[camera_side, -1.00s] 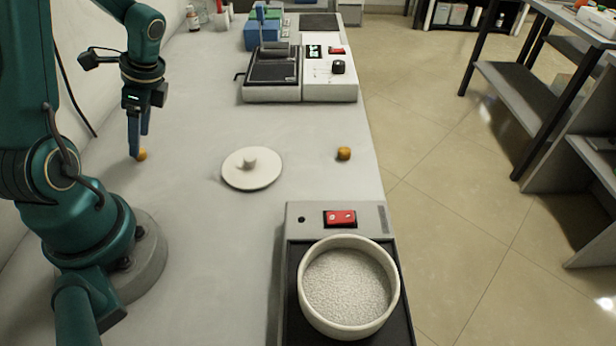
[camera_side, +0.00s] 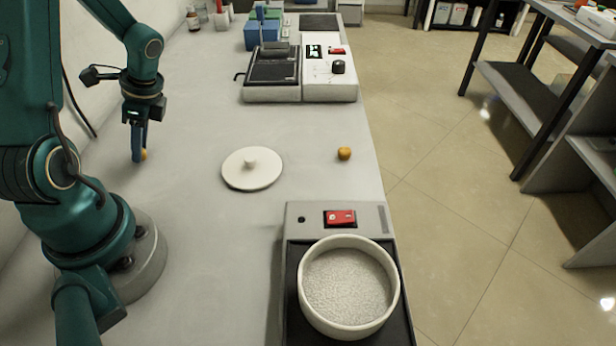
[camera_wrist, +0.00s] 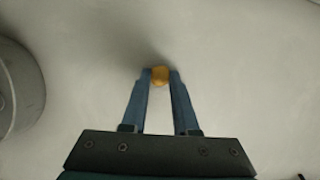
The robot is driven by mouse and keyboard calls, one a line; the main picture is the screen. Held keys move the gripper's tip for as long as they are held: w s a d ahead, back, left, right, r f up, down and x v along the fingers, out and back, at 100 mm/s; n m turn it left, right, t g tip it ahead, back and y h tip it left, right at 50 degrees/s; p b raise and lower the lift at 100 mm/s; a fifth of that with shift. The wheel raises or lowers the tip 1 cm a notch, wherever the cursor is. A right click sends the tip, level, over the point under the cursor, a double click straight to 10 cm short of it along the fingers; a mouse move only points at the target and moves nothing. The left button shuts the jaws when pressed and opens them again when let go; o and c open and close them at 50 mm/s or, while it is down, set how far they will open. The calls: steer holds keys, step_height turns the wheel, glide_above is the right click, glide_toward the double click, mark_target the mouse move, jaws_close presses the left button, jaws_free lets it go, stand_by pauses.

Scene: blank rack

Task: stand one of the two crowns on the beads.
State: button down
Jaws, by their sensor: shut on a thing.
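My gripper (camera_side: 139,155) is low over the left of the bench, its fingers shut on a small gold crown (camera_side: 144,154). In the wrist view the held crown (camera_wrist: 160,75) sits between the tips of my fingers (camera_wrist: 159,78). Whether it touches the bench I cannot tell. The second crown (camera_side: 344,153) stands alone on the bench, right of the white lid. The beads (camera_side: 346,284) are whitish and fill a round cream dish (camera_side: 308,311) at the front right. Nothing stands on them.
The white knobbed lid (camera_side: 252,174) lies between the two crowns. The dish is on a dark-topped unit with a red switch (camera_side: 340,218). A white device with a dark tray (camera_side: 330,80) stands farther back. The bench between is clear.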

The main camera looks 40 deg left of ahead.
step_height(320, 180, up, 12)
steer(key=w+d+n+g+h, duration=0.1)
steer(key=w+d+n+h, duration=0.2)
steer(key=n, duration=0.5)
steer(key=w+d+r+n+h, duration=0.1)
steer(key=w+d+r+n, duration=0.15)
steer(key=d, duration=0.35)
steer(key=w+d+r+n+t+h, duration=0.1)
steer(key=w+d+n, duration=0.25)
steer(key=d, duration=0.25)
steer(key=w+d+r+n+h, duration=0.1)
steer(key=w+d+r+n, duration=0.1)
steer(key=w+d, duration=0.3)
steer(key=m+y, duration=0.1)
steer(key=m, duration=0.1)
glide_above(344, 275)
steer(key=w+a, duration=0.1)
steer(key=w, duration=0.1)
steer(key=shift+g, duration=0.4)
steer(key=f, duration=0.5)
steer(key=shift+s+a+f, duration=0.1)
steer(key=shift+s+f, duration=0.15)
steer(key=shift+s+d+f, duration=0.1)
steer(key=shift+d+f, duration=0.05)
steer(key=shift+d, duration=0.05)
steer(key=shift+f, duration=2)
